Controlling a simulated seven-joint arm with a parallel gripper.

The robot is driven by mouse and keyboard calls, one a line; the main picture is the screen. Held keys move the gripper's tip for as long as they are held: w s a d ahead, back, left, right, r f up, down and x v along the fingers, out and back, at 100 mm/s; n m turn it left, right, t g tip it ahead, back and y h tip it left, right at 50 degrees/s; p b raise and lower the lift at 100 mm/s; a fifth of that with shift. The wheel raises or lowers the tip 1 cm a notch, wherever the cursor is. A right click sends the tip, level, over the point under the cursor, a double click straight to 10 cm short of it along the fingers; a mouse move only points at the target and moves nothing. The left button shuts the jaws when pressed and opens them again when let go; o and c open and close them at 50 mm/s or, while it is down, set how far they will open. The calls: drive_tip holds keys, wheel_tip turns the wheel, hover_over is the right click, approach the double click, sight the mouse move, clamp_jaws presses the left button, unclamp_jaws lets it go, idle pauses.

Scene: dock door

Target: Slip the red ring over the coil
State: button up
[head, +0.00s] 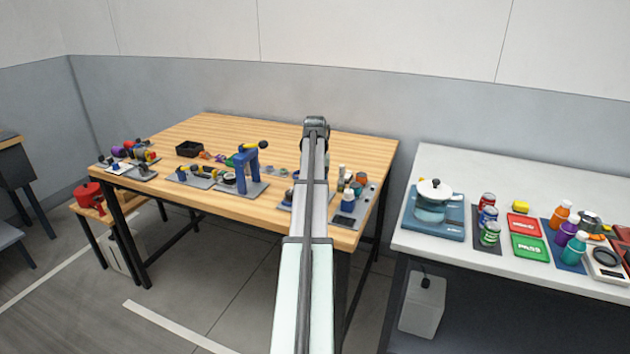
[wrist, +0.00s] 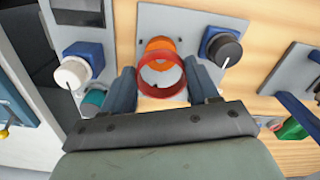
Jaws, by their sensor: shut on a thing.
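In the wrist view my gripper (wrist: 163,84) is shut on the red ring (wrist: 143,84), with one dark blue finger on each side of it. Just beyond the ring, on a light grey plate (wrist: 178,20), stands an orange round part (wrist: 160,44) that looks like the coil. The ring overlaps its near side in the picture. I cannot tell whether the ring is above the coil or around it; the coil's lower part is hidden. In the head view my arm hides the gripper, ring and coil.
A black knob on a blue base (wrist: 223,48) stands close right of the coil. A white knob on a blue base (wrist: 73,75) and a teal part (wrist: 93,98) are to the left. The wooden table (head: 225,128) holds several fixtures; its back is clear.

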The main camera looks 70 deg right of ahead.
drive_tip(key=shift+f, duration=3)
drive_tip(key=shift+f, duration=0.1)
drive_tip(key=o, duration=1.1)
drive_tip(key=shift+s, duration=0.1)
drive_tip(key=shift+o, duration=0.4)
drive_tip(key=shift+o, duration=0.6)
drive_tip(key=shift+r, duration=4.05)
